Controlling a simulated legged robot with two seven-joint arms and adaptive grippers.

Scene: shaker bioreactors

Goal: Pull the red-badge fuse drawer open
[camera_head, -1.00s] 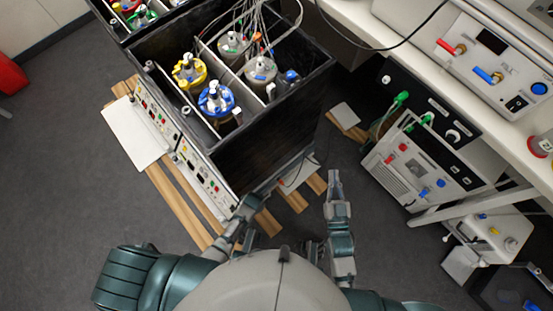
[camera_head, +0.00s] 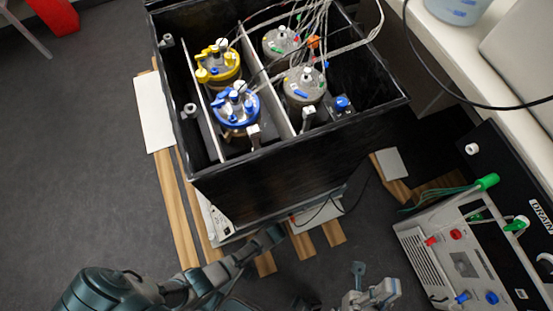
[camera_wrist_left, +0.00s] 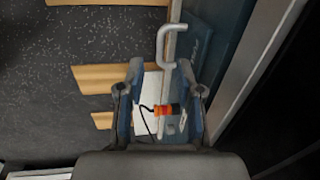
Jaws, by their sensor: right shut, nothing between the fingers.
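I cannot make out a red-badge fuse drawer clearly. In the left wrist view a bent metal handle (camera_wrist_left: 166,45) stands on a dark blue panel (camera_wrist_left: 205,35). A red-orange connector (camera_wrist_left: 166,110) with a black cable shows below it, in front of a white surface. My left gripper (camera_wrist_left: 160,68) has its fingers apart, with the handle's lower end close to the right fingertip; I cannot tell if they touch. In the head view the left gripper (camera_head: 272,236) is at the foot of the black crate. My right gripper (camera_head: 360,270) is shut and empty, over the floor.
The black crate (camera_head: 300,165) holds several bottles with yellow, blue and grey tops. Wooden slats (camera_head: 178,215) lie under it. A grey pump unit (camera_head: 455,260) with coloured knobs stands at right, below a white bench (camera_head: 440,60). Grey floor (camera_head: 80,160) is free at left.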

